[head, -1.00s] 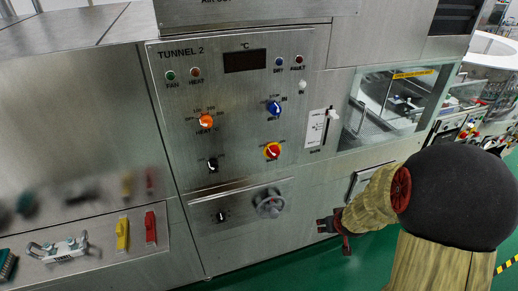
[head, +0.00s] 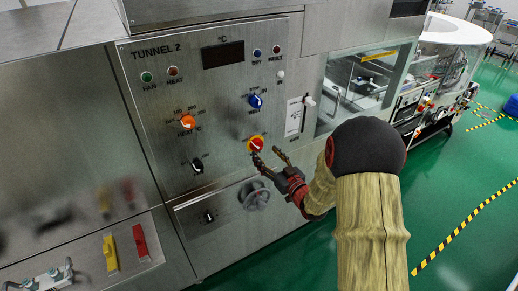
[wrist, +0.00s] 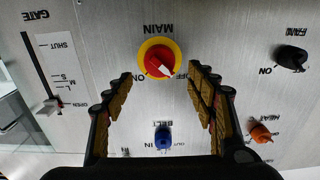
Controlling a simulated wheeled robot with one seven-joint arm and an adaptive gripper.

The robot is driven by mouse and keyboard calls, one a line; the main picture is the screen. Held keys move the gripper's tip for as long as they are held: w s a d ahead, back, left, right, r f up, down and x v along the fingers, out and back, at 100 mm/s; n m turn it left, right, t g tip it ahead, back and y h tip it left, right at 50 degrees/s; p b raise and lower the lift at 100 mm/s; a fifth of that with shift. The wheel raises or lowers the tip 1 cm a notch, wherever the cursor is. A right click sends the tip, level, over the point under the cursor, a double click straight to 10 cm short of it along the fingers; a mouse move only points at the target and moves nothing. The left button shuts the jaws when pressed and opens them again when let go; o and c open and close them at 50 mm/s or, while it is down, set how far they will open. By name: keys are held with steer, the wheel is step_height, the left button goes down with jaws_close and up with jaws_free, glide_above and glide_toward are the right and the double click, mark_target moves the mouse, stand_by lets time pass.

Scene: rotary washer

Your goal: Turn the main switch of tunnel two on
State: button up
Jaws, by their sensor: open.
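The main switch of tunnel two, a red knob on a yellow ring, sits at the lower right of the "TUNNEL 2" panel (head: 140,100) in the head view. My gripper (head: 268,155) is open in front of the switch in the head view. In the wrist view the fingers of my gripper (wrist: 160,76) stand on either side of the knob, apart from it.
A blue belt knob (head: 255,101), an orange heat knob (head: 187,122) and a black fan knob (head: 197,166) are on the same panel. A grey handwheel (head: 254,195) is below, and the gate slider (head: 309,101) is to the right. Green floor is open at right.

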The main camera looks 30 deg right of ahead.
mark_target(260, 147)
steer(key=shift+w+a+b, duration=0.1)
steer(key=shift+w+b, duration=0.25)
steer(key=shift+w, duration=2.4)
steer(key=shift+c, duration=1.3)
steer(key=c, duration=0.8)
steer(key=shift+c, duration=0.3)
